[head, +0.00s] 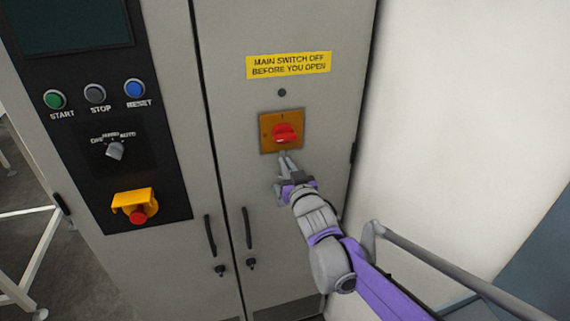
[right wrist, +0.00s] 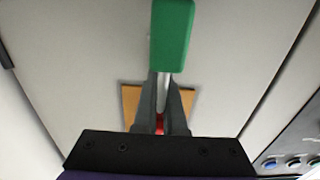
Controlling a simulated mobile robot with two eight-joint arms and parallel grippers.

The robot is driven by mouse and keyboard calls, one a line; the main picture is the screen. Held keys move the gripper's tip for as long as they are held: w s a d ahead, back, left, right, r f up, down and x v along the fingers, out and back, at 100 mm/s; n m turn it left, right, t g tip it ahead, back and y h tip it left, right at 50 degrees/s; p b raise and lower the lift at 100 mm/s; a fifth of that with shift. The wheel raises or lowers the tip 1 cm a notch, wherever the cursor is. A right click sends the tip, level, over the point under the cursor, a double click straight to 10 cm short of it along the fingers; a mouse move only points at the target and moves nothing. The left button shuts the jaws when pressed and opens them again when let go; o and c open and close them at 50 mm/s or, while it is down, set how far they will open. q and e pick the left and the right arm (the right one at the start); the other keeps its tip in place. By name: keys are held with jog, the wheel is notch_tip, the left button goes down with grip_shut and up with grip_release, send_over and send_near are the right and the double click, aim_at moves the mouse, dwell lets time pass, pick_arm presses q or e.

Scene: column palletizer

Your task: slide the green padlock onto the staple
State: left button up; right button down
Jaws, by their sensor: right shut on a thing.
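The green padlock (right wrist: 172,36) shows at the top of the right wrist view, with its pale metal shackle running down between my fingers. My right gripper (right wrist: 163,78) is shut on the padlock. In the head view my right gripper (head: 287,157) is just below the red switch knob (head: 285,133) on its orange plate (head: 267,146); I cannot make out the padlock there. The orange plate (right wrist: 131,104) and part of the red knob (right wrist: 159,124) show behind the fingers in the wrist view. I cannot make out the staple. My left gripper is not in view.
A yellow warning label (head: 288,65) is above the switch. Door handles (head: 247,228) are lower down the grey cabinet. A control panel (head: 165,185) with buttons, a selector and a red emergency stop (head: 138,215) is to the left. A pale wall (head: 460,110) is to the right.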

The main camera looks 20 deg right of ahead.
jog(key=shift+s+r, duration=0.15)
jog(key=shift+s, duration=1.2)
jog(key=shift+s+r, duration=0.15)
jog(key=shift+s, duration=1.2)
